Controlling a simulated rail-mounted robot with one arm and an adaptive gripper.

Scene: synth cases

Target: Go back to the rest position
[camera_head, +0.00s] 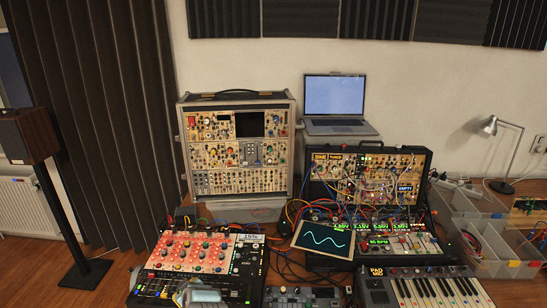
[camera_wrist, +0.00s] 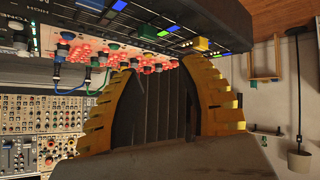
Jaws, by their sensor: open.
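My gripper (camera_wrist: 158,68) shows in the wrist view as two yellow ribbed fingers spread apart. No object is held between them; dark ribbed panels show through the gap. The fingers are near a synth case with a red panel (camera_wrist: 100,52) along the top of that view, and I cannot tell if they touch it. In the head view, the red-panelled synth case (camera_head: 193,250) lies at the front left. A pale rounded part at its front edge may belong to my arm; the fingers cannot be made out there.
A tall modular rack (camera_head: 238,155), a laptop (camera_head: 334,95) and a patched synth case (camera_head: 425,160) stand at the back. A keyboard (camera_head: 425,290) is front right, beside clear bins (camera_head: 510,250). A speaker (camera_head: 28,135) on a stand is left. Cables crowd the table's middle.

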